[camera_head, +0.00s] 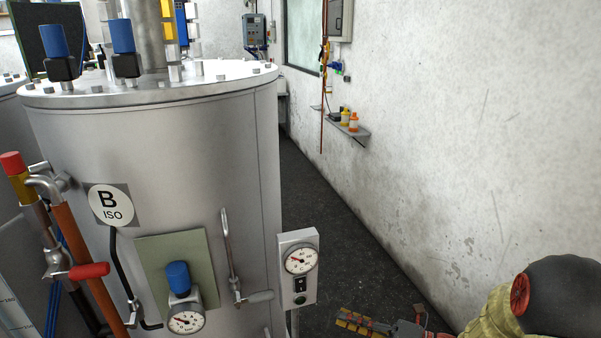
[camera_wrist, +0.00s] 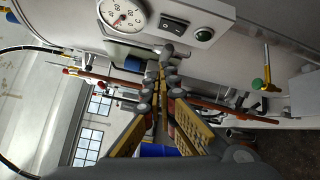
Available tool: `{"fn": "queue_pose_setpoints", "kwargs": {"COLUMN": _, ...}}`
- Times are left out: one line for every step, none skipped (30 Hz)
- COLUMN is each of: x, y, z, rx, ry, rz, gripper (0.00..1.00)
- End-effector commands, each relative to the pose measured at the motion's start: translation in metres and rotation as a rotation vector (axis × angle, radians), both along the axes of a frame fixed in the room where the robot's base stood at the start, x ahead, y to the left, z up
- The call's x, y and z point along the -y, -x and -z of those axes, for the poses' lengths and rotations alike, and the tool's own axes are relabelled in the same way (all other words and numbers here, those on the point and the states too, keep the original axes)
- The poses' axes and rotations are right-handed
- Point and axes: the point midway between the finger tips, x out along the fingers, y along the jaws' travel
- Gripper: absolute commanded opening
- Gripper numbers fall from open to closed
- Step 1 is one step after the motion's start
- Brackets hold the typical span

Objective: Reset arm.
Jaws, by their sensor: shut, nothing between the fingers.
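My gripper (camera_head: 350,321) is at the bottom of the head view, low and right of the big steel drum, with its yellow-padded fingers pointing left. In the wrist view my gripper (camera_wrist: 165,68) has its fingers closed together with nothing held. My arm comes in from the lower right corner of the head view, with a dark rounded joint and a yellowish sleeve. The cut-off bottom edge hides part of the gripper and arm.
The steel drum (camera_head: 165,150) marked B ISO fills the left. A gauge box (camera_head: 298,270) stands at its right side; its dial (camera_wrist: 123,17) shows in the wrist view. A wall shelf (camera_head: 358,132) holds small bottles. Dark floor (camera_head: 330,220) between drum and wall is clear.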

Motion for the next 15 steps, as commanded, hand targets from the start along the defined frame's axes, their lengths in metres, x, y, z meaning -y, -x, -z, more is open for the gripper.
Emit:
{"fn": "queue_pose_setpoints", "kwargs": {"x": -0.006, "y": 0.014, "z": 0.015, "rx": 0.061, "ry": 0.083, "rz": -0.045, "gripper": 0.0}}
{"fn": "queue_pose_setpoints", "kwargs": {"x": -0.01, "y": 0.024, "z": 0.024, "rx": 0.106, "ry": 0.141, "rz": -0.083, "gripper": 0.0}}
{"fn": "queue_pose_setpoints", "kwargs": {"x": -0.014, "y": 0.039, "z": 0.036, "rx": 0.174, "ry": 0.22, "rz": -0.143, "gripper": 0.0}}
{"fn": "queue_pose_setpoints", "kwargs": {"x": -0.016, "y": 0.05, "z": 0.042, "rx": 0.234, "ry": 0.281, "rz": -0.191, "gripper": 0.0}}
{"fn": "queue_pose_setpoints", "kwargs": {"x": -0.018, "y": 0.062, "z": 0.047, "rx": 0.298, "ry": 0.344, "rz": -0.246, "gripper": 0.0}}
{"fn": "queue_pose_setpoints", "kwargs": {"x": -0.019, "y": 0.077, "z": 0.052, "rx": 0.392, "ry": 0.426, "rz": -0.325, "gripper": 0.0}}
{"fn": "queue_pose_setpoints", "kwargs": {"x": -0.019, "y": 0.09, "z": 0.055, "rx": 0.469, "ry": 0.488, "rz": -0.392, "gripper": 0.0}}
{"fn": "queue_pose_setpoints", "kwargs": {"x": -0.019, "y": 0.102, "z": 0.057, "rx": 0.55, "ry": 0.549, "rz": -0.462, "gripper": 0.0}}
{"fn": "queue_pose_setpoints", "kwargs": {"x": -0.018, "y": 0.118, "z": 0.059, "rx": 0.664, "ry": 0.628, "rz": -0.564, "gripper": 0.0}}
{"fn": "queue_pose_setpoints", "kwargs": {"x": -0.015, "y": 0.13, "z": 0.06, "rx": 0.754, "ry": 0.687, "rz": -0.646, "gripper": 0.0}}
{"fn": "queue_pose_setpoints", "kwargs": {"x": -0.012, "y": 0.142, "z": 0.061, "rx": 0.849, "ry": 0.742, "rz": -0.734, "gripper": 0.0}}
{"fn": "queue_pose_setpoints", "kwargs": {"x": -0.006, "y": 0.156, "z": 0.06, "rx": 0.979, "ry": 0.814, "rz": -0.856, "gripper": 0.0}}
{"fn": "queue_pose_setpoints", "kwargs": {"x": 0.0, "y": 0.165, "z": 0.059, "rx": 1.077, "ry": 0.864, "rz": -0.95, "gripper": 0.0}}
{"fn": "queue_pose_setpoints", "kwargs": {"x": 0.006, "y": 0.174, "z": 0.057, "rx": 1.175, "ry": 0.909, "rz": -1.047, "gripper": 0.0}}
{"fn": "queue_pose_setpoints", "kwargs": {"x": 0.016, "y": 0.183, "z": 0.054, "rx": 1.296, "ry": 0.962, "rz": -1.171, "gripper": 0.0}}
